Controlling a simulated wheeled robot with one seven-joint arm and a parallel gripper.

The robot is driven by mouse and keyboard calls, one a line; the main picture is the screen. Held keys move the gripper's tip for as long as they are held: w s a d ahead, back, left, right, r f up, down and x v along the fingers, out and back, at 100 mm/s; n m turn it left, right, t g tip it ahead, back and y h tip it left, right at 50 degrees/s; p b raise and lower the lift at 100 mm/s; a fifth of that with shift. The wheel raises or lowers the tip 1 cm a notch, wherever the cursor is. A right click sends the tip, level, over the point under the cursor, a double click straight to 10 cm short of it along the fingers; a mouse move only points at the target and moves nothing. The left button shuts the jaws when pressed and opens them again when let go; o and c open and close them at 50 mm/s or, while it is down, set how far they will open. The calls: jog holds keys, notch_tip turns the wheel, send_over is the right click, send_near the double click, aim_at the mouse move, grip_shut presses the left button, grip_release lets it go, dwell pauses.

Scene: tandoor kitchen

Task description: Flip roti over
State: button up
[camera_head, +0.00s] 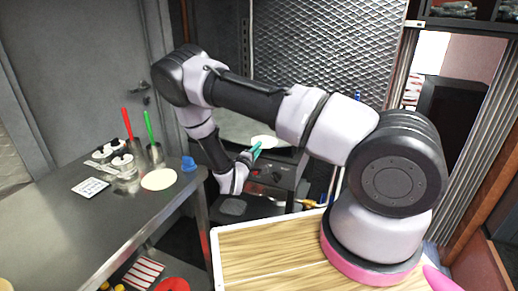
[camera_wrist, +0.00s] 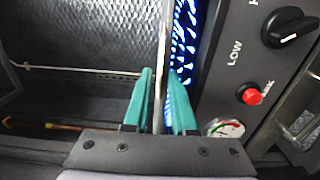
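My gripper (camera_head: 256,150) has teal fingers and hangs at the front of the stove. In the wrist view the fingers (camera_wrist: 160,95) are close together around a thin pale strip. A white disc, seemingly the roti (camera_head: 263,141), shows right at the fingertips in the head view. The strip (camera_wrist: 163,40) looks like this roti seen edge-on, standing between the fingers. Its far end runs out of the wrist view. The stove (camera_head: 272,182) is partly hidden behind my arm. Blue glowing slots (camera_wrist: 186,40) show just right of the strip.
A steel table (camera_head: 75,225) at left carries a pale flat disc (camera_head: 159,179), jars, a blue cup (camera_head: 188,163) and red and green handled tools. The stove panel has a black knob (camera_wrist: 290,27) and red button (camera_wrist: 251,95). A wooden counter (camera_head: 265,255) lies in front.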

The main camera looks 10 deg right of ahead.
grip_shut()
notch_tip(320, 180, up, 3)
jog(key=shift+f, duration=0.2)
jog(key=s+a+r, duration=0.5)
jog(key=s+a, duration=0.3)
jog(key=s, duration=0.3)
jog(key=shift+s+a, duration=0.15)
